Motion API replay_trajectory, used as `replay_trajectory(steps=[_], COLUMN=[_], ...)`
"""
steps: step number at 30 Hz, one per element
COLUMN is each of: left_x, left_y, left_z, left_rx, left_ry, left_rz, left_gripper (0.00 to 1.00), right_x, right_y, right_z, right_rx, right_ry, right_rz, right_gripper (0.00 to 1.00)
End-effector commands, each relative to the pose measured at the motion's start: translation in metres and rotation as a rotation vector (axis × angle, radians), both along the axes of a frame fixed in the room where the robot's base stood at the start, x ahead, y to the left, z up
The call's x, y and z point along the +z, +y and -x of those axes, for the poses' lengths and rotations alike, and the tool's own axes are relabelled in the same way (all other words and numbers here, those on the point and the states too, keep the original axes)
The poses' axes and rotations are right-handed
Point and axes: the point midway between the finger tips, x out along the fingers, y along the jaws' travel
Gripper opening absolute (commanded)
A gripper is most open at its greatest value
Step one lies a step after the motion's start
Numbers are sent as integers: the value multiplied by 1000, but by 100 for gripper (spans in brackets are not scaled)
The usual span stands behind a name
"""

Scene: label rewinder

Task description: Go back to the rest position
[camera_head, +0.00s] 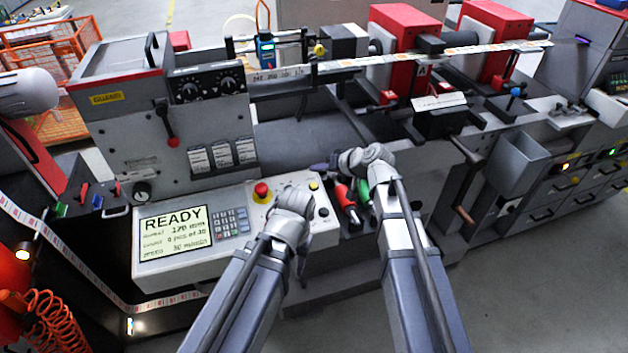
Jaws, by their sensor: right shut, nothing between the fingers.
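My right arm comes in from the bottom and bends at the wrist just above a tool spot on the machine's front. My right gripper (334,164) shows small and dark to the left of that wrist, shut and empty. My left arm reaches over the right part of the control panel (160,266). No object shows held by either arm.
The label rewinder fills the view. Red-handled (345,197) and green-handled (364,191) tools sit close to my right wrist. A red button (262,189) is close to my left wrist. The screen (174,229) reads READY. Open floor (540,285) lies at the lower right.

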Motion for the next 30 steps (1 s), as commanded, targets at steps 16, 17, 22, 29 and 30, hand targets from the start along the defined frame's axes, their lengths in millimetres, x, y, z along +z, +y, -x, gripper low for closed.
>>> replay_trajectory(steps=[16, 17, 22, 29, 30], left_x=[-1, -1, -1, -1, -1], left_y=[0, 0, 0, 0, 0], left_z=[0, 0, 0, 0, 0], left_rx=[0, 0, 0, 0, 0], left_ry=[0, 0, 0, 0, 0], left_rz=[0, 0, 0, 0, 0], left_gripper=[50, 50, 50, 50, 50], right_x=[-1, -1, -3, -50, -60], right_y=[0, 0, 2, 18, 15], right_z=[0, 0, 4, 100, 123], right_rx=[0, 0, 7, 133, 152], right_ry=[0, 0, 8, 211, 264], right_rz=[0, 0, 9, 247, 317], right_gripper=[0, 0, 0, 0, 0])
